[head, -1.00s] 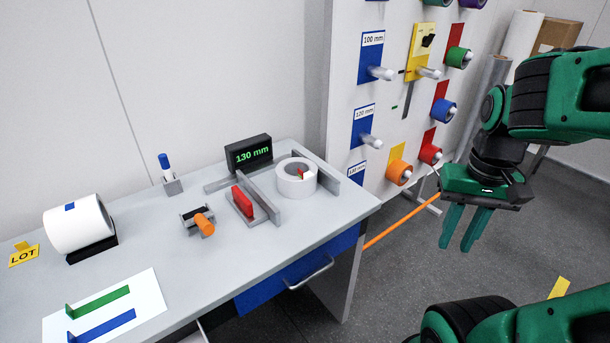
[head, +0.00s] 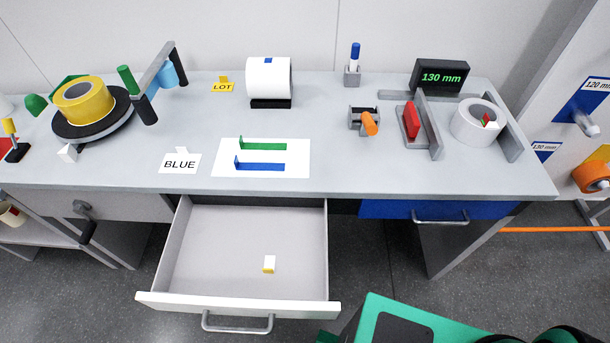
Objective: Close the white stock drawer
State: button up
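The white stock drawer (head: 236,303) is pulled well out from under the table, left of the picture's middle. Its handle (head: 238,325) is a grey bar on the front panel. Part of my green arm shows at the bottom right, to the right of the drawer front. My gripper is outside the head view, so its state and its distance from the handle are hidden.
The grey table (head: 340,165) carries a tape roll, a display reading 130 mm (head: 441,77) and a white sheet with green and blue strips (head: 300,158). A blue drawer (head: 437,210) right of the white one is shut. Open floor lies between them.

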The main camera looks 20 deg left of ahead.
aim_at(212, 261)
jog(key=u, duration=0.1)
jog(key=k, duration=0.5)
jog(key=u, duration=1.5)
jog(key=i, duration=0.25)
jog(key=u, duration=0.05)
